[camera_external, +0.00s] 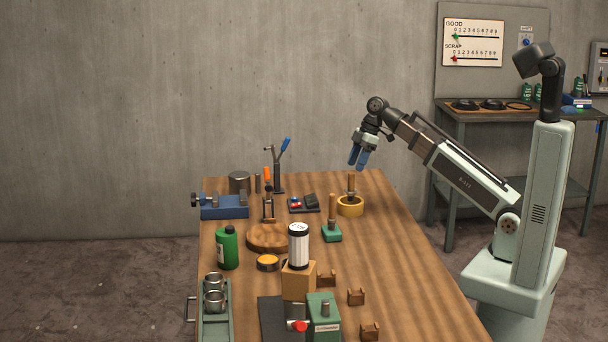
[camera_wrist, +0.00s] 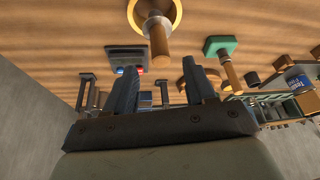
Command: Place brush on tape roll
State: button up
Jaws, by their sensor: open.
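The tape roll (camera_external: 345,211) is a yellow ring lying flat on the table, right of the middle; it also shows at the top of the wrist view (camera_wrist: 131,12). A wooden-handled tool that looks like the brush (camera_external: 351,183) stands upright at its centre, handle up; the handle also shows in the wrist view (camera_wrist: 158,38). Whether its lower end rests on the roll or inside its hole I cannot tell. My gripper (camera_external: 358,161) is above the handle, apart from it. Its fingers (camera_wrist: 161,72) are spread in the wrist view with nothing held between them.
A green block with a wooden handle (camera_external: 332,232) stands just in front of the roll. A dark tray (camera_external: 304,204) lies left of it, with a clamp stand (camera_external: 277,175) behind. A white-labelled canister (camera_external: 298,245) stands nearer.

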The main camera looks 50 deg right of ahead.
jog(key=shift+v, duration=2.1)
